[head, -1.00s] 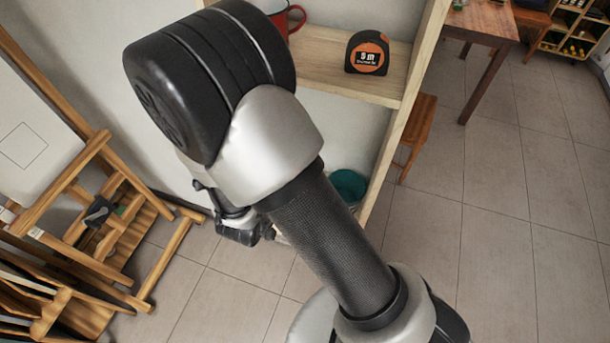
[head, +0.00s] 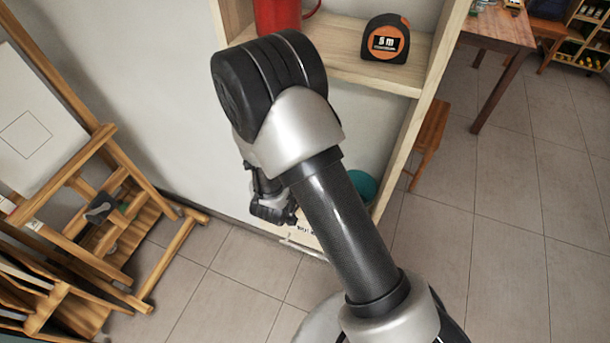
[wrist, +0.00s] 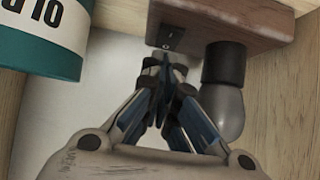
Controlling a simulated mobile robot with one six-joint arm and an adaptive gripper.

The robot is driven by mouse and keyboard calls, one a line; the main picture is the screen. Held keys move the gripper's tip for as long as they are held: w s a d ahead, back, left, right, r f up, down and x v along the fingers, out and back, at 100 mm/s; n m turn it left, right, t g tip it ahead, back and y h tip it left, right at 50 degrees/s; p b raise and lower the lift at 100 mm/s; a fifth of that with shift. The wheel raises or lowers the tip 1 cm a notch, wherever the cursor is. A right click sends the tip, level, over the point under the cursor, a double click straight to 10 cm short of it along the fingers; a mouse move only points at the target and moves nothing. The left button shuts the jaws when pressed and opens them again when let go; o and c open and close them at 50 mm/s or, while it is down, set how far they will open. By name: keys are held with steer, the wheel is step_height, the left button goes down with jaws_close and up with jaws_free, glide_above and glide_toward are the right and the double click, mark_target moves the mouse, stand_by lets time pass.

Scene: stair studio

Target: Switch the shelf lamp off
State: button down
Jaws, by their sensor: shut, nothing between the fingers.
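The shelf lamp shows in the wrist view as a brown wooden block (wrist: 215,20) with a black socket (wrist: 223,63) and a grey bulb (wrist: 222,110). The bulb shows no clear glow. A small black switch (wrist: 170,36) with light marks is set in the block's face. My gripper (wrist: 161,68) is shut and empty, its fingertips just below the switch in the picture. I cannot tell whether they touch it. In the head view I cannot make out the lamp; my arm covers part of the shelf.
A teal and white lettered can (wrist: 45,38) stands left of my fingers in the wrist view. In the head view, the shelf (head: 345,68) carries a red mug (head: 277,15) and a tape measure (head: 386,40). A wooden easel (head: 70,165) stands at left. Tiled floor is open at right.

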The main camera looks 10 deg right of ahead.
steer(key=shift+f, duration=0.25)
steer(key=shift+w+d+f, duration=0.15)
steer(key=shift+w+f, duration=0.05)
steer(key=shift+f, duration=0.15)
steer(key=shift+s, duration=0.2)
steer(key=shift+s+a+f, duration=0.2)
steer(key=shift+s+a, duration=0.25)
steer(key=shift+s, duration=0.15)
